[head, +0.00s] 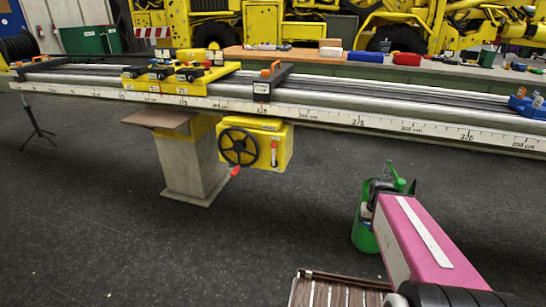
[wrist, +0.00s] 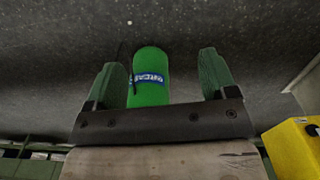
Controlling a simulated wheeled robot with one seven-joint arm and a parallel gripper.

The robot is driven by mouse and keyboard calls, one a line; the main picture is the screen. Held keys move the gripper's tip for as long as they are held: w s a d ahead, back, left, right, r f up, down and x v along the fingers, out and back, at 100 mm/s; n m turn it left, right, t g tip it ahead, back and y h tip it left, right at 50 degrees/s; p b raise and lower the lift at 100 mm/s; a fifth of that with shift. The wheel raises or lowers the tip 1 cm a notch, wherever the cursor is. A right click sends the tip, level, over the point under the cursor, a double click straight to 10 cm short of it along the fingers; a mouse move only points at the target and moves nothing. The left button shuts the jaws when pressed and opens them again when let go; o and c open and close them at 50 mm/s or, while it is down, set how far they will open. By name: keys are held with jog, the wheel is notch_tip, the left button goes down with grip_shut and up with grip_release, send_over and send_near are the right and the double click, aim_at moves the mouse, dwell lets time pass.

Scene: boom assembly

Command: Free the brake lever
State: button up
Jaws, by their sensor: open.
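The yellow brake box (head: 258,146) hangs under the long rail and carries a black handwheel (head: 238,147) with a red knob. A small upright lever (head: 274,154) with red and white parts is on the box's right face; I cannot tell whether it is the brake lever. My gripper (head: 388,182) is well right of the box and apart from it. In the wrist view my gripper (wrist: 163,72) has its two green fingers spread wide. A green cylinder with a blue and white label (wrist: 149,78) shows between and beyond them, its near end hidden; no grip on it shows.
The long rail (head: 310,112) with a printed scale crosses the view on a grey pillar (head: 190,163). A slatted brown surface (head: 330,291) is at the front. Dark floor is open left of my arm.

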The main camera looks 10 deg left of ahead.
dwell(0.4)
jog(key=shift+w, duration=0.1)
jog(key=c, duration=0.4)
jog(key=shift+o, duration=0.2)
jog(key=w+a+f+n+t+h, duration=0.1)
jog(key=w+a+n+h, duration=0.1)
jog(key=w+n, duration=0.25)
jog(key=w+a+f+n+t+h, duration=0.1)
jog(key=w+a+n+h, duration=0.2)
jog(key=w, duration=0.3)
jog(key=n+t, duration=1.5)
jog(key=n, duration=1)
send_near(273, 148)
jog(key=x, duration=0.3)
jog(key=f+x, duration=0.1)
jog(key=x, duration=0.6)
jog(key=shift+w+a+f, duration=0.1)
jog(key=shift+w+f, duration=0.05)
jog(key=shift+w, duration=0.1)
grip_shut()
